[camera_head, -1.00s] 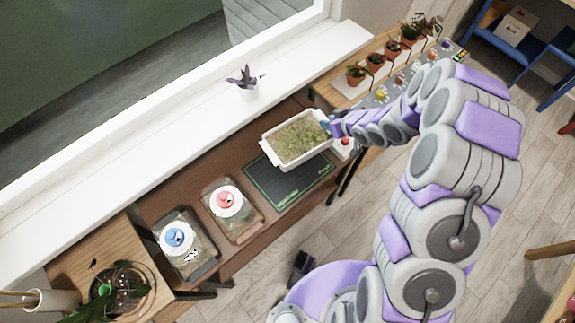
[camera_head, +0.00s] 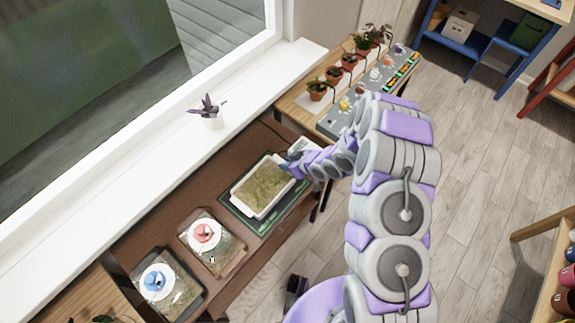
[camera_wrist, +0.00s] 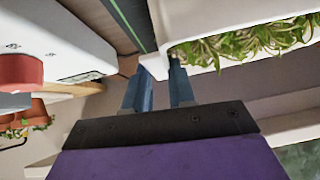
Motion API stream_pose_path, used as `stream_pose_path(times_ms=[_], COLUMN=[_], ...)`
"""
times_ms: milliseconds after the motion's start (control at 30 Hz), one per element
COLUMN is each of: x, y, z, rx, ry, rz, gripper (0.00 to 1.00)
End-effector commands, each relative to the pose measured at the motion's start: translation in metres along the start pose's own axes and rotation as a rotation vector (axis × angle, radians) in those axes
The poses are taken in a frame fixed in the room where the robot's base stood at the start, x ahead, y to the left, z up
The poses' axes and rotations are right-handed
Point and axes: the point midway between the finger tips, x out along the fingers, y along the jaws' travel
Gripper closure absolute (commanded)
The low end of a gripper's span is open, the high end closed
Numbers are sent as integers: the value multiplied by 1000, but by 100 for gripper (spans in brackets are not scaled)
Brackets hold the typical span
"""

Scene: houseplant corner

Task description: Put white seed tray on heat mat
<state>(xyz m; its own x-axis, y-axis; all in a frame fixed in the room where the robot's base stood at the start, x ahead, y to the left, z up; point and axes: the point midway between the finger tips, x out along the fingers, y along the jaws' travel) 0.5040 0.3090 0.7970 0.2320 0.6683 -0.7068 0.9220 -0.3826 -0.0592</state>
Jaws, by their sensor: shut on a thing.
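The white seed tray (camera_head: 244,205), filled with green sprouts, is over the dark green heat mat (camera_head: 262,228) in the head view. It covers most of the mat, with strips of mat showing along its front and left sides. I cannot tell whether its base touches the mat. My gripper (camera_head: 286,162) is at the tray's far right end. In the wrist view my gripper (camera_wrist: 158,88) is shut on the white end lip of the tray (camera_wrist: 192,20). The mat's edge (camera_wrist: 128,14) shows beside the tray there.
Two lidded clear containers, one with a red cap (camera_head: 203,233) and one with a blue cap (camera_head: 154,280), stand left of the mat. A potted purple plant (camera_head: 209,112) is on the windowsill. Several terracotta pots (camera_head: 318,90) stand on the bench behind.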

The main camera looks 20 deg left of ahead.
Motion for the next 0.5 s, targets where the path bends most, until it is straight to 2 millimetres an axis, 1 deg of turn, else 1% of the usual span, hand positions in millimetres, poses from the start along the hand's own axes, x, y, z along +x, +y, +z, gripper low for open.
stream_pose_path(times_ms=[67, 300, 333, 500], x=[5, 6, 7, 6], y=[0, 0, 0, 0], z=[5, 3, 3, 3], rx=[0, -2, -2, -2], ry=[0, -1, -1, -1], rz=[1, 2, 1, 2], gripper=[100, 100, 75, 59])
